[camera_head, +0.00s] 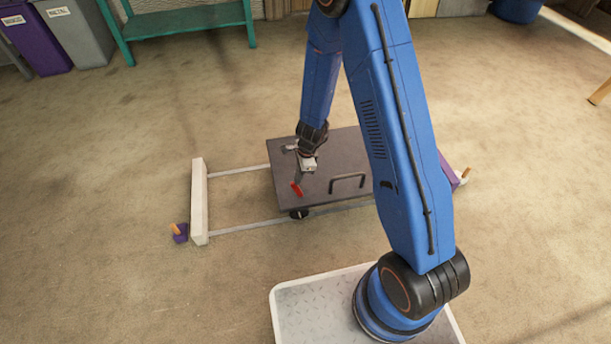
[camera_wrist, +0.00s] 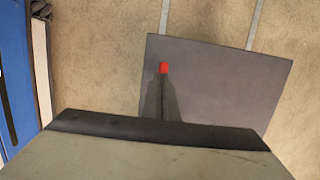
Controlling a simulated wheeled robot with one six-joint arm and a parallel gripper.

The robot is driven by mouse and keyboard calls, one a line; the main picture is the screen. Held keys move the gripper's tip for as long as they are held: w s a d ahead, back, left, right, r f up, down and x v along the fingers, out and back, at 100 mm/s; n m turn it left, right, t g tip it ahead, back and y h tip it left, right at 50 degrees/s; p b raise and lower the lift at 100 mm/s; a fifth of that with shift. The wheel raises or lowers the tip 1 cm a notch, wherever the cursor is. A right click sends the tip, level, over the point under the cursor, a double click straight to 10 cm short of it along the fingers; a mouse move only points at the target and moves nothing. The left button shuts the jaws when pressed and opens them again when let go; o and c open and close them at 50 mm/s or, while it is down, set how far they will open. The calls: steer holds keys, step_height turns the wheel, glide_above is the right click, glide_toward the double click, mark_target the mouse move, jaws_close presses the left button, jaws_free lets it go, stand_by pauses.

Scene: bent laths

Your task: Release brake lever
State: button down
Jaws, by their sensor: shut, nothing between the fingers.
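The brake lever (camera_head: 296,188) has a red grip and stands on a dark flat cart (camera_head: 325,195). In the wrist view the red grip (camera_wrist: 163,68) shows over the cart top (camera_wrist: 225,90), with a dark shape running down from it. My gripper (camera_head: 304,172) is over the cart top, just beyond the red grip and slightly right of it in the head view. It is shut and holds nothing. The head view does not settle whether its tips touch the lever. The lever's lower part is partly hidden.
A black handle (camera_head: 348,182) rises from the cart's right side. The cart sits on two thin rails (camera_head: 240,226), with a pale beam (camera_head: 199,200) across their left end. A green bench (camera_head: 185,22) stands behind.

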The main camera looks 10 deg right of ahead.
steer(key=a, duration=0.3)
steer(key=shift+a+f, duration=0.1)
steer(key=shift+f, duration=0.2)
steer(key=shift+a+f, duration=0.25)
steer(key=shift+a, duration=0.45)
steer(key=shift+s, duration=0.1)
